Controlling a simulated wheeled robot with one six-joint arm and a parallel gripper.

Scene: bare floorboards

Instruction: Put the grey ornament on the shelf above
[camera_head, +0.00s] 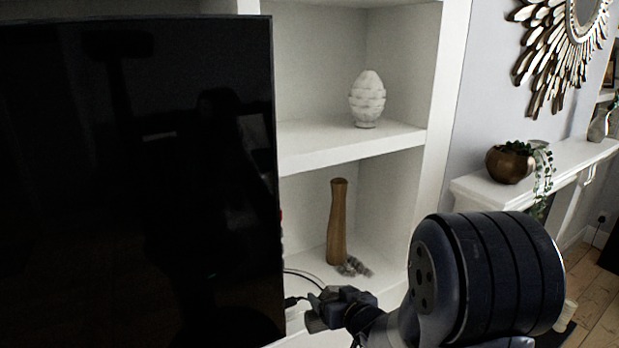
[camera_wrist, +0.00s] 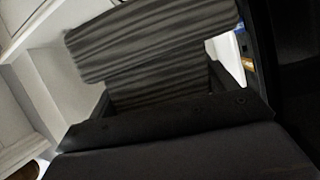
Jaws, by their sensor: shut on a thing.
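The grey ornament (camera_wrist: 150,45), with wavy ridges and a wide block at its far end, fills the middle of the wrist view. My gripper (camera_wrist: 162,92) is shut on it, with a dark finger at either side of its narrower part. In the head view my gripper (camera_head: 338,303) is low in front of the lower shelf (camera_head: 305,255), seen partly behind my own arm. The ornament there is small and dark, so its outline is hard to tell. The shelf above (camera_head: 330,145) bears a white egg-shaped ornament (camera_head: 367,100) towards its right.
A tall wooden vase (camera_head: 337,222) and a small grey knobbly thing (camera_head: 353,267) stand on the lower shelf. A large black screen (camera_head: 130,190) borders the shelves on the left. The upper shelf is clear left of the white ornament.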

